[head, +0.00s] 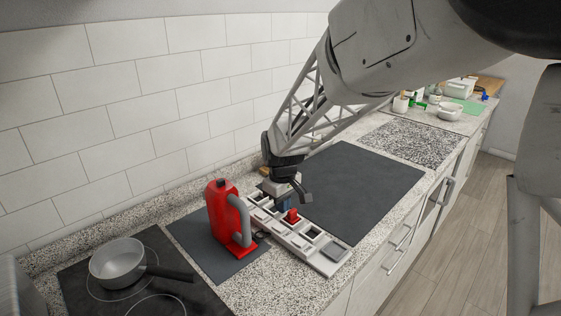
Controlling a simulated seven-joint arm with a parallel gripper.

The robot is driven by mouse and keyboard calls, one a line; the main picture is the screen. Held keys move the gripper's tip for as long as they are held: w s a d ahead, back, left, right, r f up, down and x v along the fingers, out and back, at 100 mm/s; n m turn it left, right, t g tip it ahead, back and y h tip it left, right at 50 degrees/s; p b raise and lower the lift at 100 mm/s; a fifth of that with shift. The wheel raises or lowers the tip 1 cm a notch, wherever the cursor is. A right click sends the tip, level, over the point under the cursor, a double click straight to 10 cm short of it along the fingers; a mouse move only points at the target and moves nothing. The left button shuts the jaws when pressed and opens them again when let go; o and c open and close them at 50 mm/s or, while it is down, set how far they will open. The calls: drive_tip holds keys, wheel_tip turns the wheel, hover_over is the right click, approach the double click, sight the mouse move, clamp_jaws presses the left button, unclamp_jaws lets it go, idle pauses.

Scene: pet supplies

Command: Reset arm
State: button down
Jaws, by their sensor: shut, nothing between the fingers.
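My arm reaches in from the upper right of the head view, and its end hangs over the counter. My gripper (285,203) is shut and empty, low above the far part of a white compartment tray (322,262). The fingertips are small and partly hidden by the arm's own end, so I cannot tell whether they touch anything. A small red item (292,216) and a dark blue item sit at the tray close to my gripper.
A red jug with a grey handle (222,225) stands on a dark mat left of the tray. A pot (117,262) sits on the cooktop at lower left. A large dark mat (350,190) right of my gripper is clear. Bottles and containers (450,105) stand at the far end.

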drive_tip(key=s+d+r+m+t, duration=0.1)
drive_tip(key=s+d+r+m, duration=0.2)
drive_tip(key=s+d, duration=0.3)
drive_tip(key=s+d+r+m, duration=0.3)
drive_tip(key=s+d, duration=0.3)
drive_tip(key=s, duration=0.9)
drive_tip(key=s+d+r+m+t, duration=0.1)
drive_tip(key=s+d+r+m, duration=0.2)
drive_tip(key=s, duration=0.8)
drive_tip(key=d+r, duration=0.2)
drive_tip(key=d, duration=0.1)
drive_tip(key=shift+d+t, duration=0.15)
drive_tip(key=shift+t, duration=0.15)
